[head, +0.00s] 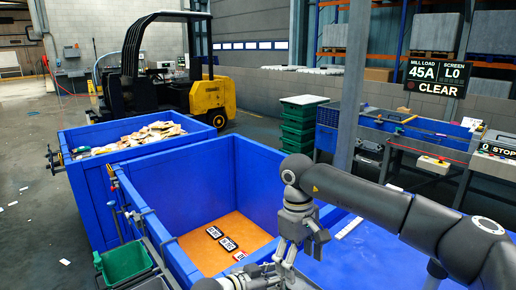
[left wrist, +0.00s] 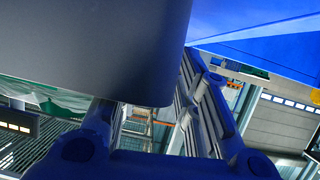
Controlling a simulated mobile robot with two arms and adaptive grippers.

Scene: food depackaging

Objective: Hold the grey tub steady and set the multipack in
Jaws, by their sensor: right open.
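My right gripper (head: 302,246) hangs open and pointing down over the near right part of the large blue bin (head: 196,170). I see nothing between its fingers. Part of what looks like my left gripper (head: 255,277) shows at the bottom edge of the head view. In the left wrist view, its blue-lit fingers (left wrist: 160,125) frame a smooth dark grey surface (left wrist: 100,50) that fills the upper left. I cannot tell whether this is the grey tub or whether the fingers touch it. I cannot make out the multipack in either view.
Several black-and-white marked pieces (head: 228,243) lie on the bin's orange floor (head: 205,262). A second blue bin (head: 95,190) holds loose packages (head: 150,135). A green tub (head: 125,262) stands at the lower left. Green crates (head: 300,125) and a yellow forklift (head: 210,97) are behind.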

